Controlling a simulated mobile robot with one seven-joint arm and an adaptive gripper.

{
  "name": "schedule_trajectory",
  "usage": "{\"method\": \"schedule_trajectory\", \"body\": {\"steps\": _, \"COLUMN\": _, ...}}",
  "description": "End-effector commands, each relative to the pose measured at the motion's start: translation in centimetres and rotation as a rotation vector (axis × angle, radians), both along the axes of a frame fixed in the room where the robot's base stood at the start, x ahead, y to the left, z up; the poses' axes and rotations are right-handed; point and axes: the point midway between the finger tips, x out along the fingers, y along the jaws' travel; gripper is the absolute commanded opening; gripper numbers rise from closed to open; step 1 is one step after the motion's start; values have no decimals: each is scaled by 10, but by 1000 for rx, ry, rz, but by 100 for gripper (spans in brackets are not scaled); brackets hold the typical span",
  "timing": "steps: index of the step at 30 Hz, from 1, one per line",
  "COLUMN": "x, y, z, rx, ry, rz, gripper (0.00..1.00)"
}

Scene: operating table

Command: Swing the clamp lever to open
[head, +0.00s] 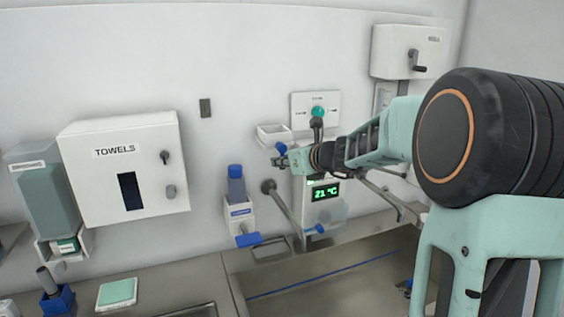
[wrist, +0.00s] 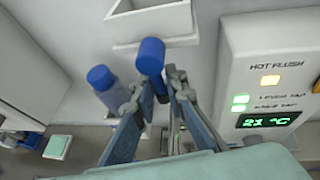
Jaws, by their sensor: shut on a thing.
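A blue-ended lever (head: 281,148) sits just below the small white open box on the wall; I take it for the clamp lever. In the wrist view the blue cylindrical grip (wrist: 150,57) points up toward the camera between my fingers. My gripper (head: 279,162) reaches it from the right. In the wrist view my gripper (wrist: 157,93) is shut on the lower part of the blue grip. The lever's pivot and whatever it clamps are hidden behind the grip and the fingers.
The white open box (head: 272,132) is right above. A panel with a green "21 °C" display (head: 326,192) is close on the right. A blue-capped bottle (head: 236,185) in a wall holder is on the left. The towel dispenser (head: 88,184) is farther left. A metal sink (head: 340,268) lies below.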

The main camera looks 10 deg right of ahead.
Motion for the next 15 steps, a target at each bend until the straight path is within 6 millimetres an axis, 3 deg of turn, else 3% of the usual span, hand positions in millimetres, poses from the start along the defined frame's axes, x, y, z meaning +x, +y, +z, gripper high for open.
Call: {"method": "schedule_trajectory", "body": {"steps": 15, "x": 2, "y": -10, "z": 0, "rx": -317, "ry": -64, "rz": 2, "gripper": 0}}
